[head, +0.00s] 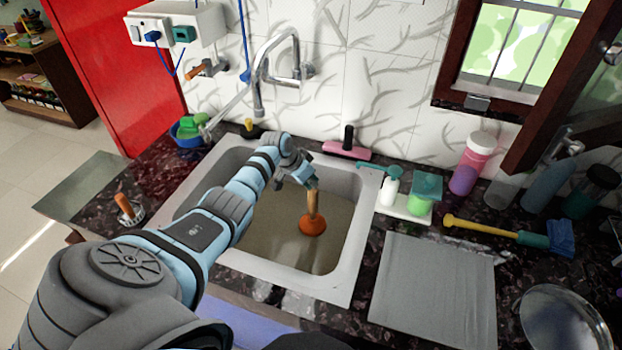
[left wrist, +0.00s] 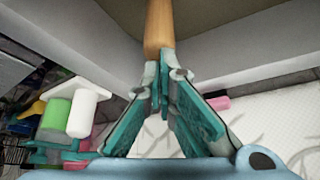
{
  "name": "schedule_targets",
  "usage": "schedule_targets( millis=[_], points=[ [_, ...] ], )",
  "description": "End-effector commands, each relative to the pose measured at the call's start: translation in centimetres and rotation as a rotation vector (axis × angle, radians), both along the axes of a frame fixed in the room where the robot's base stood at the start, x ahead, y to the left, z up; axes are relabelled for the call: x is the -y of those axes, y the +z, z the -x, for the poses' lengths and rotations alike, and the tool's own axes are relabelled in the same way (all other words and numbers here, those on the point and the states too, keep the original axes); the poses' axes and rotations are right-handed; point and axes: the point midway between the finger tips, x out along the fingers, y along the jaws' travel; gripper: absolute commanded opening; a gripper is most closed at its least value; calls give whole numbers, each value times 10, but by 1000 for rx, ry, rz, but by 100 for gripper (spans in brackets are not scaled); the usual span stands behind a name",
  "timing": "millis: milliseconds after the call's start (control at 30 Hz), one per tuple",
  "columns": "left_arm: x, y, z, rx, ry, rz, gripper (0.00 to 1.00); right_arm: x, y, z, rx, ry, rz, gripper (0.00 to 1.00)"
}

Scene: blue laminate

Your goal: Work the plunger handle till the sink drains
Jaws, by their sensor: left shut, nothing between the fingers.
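The plunger has a wooden handle (head: 312,202) and an orange rubber cup (head: 312,225). It stands nearly upright in the murky brown water of the grey sink (head: 349,245). My left gripper (head: 309,182) is at the top end of the handle, over the basin. In the left wrist view, the shut green-padded fingers (left wrist: 164,84) meet close beside the end of the handle (left wrist: 158,28), with nothing between them. Whether they touch the handle I cannot tell. The underside of the cup is hidden. My right gripper is not in view.
A curved faucet (head: 262,75) rises behind the sink. A pink squeegee (head: 347,150) lies at the back rim. Bottles and a soap tray (head: 405,208) stand to the right. A grey cloth (head: 437,285) and a yellow-handled brush (head: 480,229) lie on the dark counter.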

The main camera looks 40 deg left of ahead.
Motion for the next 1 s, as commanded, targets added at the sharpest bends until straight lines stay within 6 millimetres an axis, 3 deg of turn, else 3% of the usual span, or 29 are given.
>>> schedule_targets(
  millis=[200, 400, 600, 1000],
  points=[
    [0, 3, 0, 0, 0, 0, 0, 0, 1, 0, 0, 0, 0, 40],
    [0, 32, 0, 1, 0, -1, 0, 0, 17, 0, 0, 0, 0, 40],
    [0, 49, 0, 1, 0, -1, 0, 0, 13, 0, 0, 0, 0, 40],
    [-2, 59, 5, 1, 0, -2, 0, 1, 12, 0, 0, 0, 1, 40]
  ],
)
